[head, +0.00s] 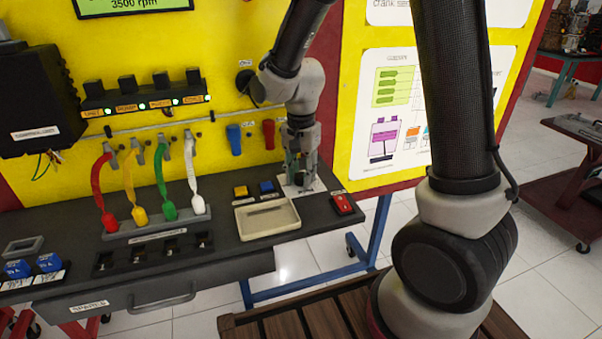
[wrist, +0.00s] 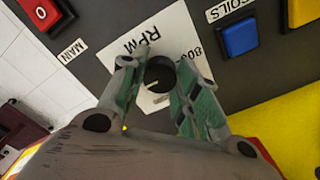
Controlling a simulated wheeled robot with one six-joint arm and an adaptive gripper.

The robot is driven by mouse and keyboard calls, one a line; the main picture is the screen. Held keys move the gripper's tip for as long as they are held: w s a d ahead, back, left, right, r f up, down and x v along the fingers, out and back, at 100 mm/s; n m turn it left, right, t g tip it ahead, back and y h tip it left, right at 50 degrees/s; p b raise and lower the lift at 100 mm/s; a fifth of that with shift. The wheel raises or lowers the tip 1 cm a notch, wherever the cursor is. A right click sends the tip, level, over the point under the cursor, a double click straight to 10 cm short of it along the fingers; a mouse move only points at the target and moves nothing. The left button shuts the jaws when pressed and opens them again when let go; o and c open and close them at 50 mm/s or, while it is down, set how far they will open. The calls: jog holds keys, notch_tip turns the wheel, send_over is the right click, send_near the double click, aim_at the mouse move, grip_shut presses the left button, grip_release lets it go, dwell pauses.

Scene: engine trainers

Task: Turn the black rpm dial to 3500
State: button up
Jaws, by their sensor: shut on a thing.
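The black rpm dial (wrist: 160,73) sits on a white card marked RPM (wrist: 150,45) in the wrist view. A light pointer line shows on its top. My gripper (wrist: 161,70) has its two fingers on either side of the dial and is shut on it. In the head view my gripper (head: 300,180) points down at the white card at the right of the bench, and it hides the dial. The green display (head: 135,4) at the top left reads 3500 rpm; its upper part is cut off.
A red main switch (head: 342,204) is right of the card. Blue (head: 266,186) and yellow (head: 240,191) buttons and a beige tray (head: 267,219) are left of it. Coloured leads (head: 160,180) hang further left. The yellow panel (head: 225,60) rises behind.

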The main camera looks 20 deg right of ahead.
aim_at(301, 175)
jog(key=o, duration=1)
jog(key=shift+r, duration=0.15)
notch_tip(301, 175, up, 12)
jog(key=shift+f, duration=0.1)
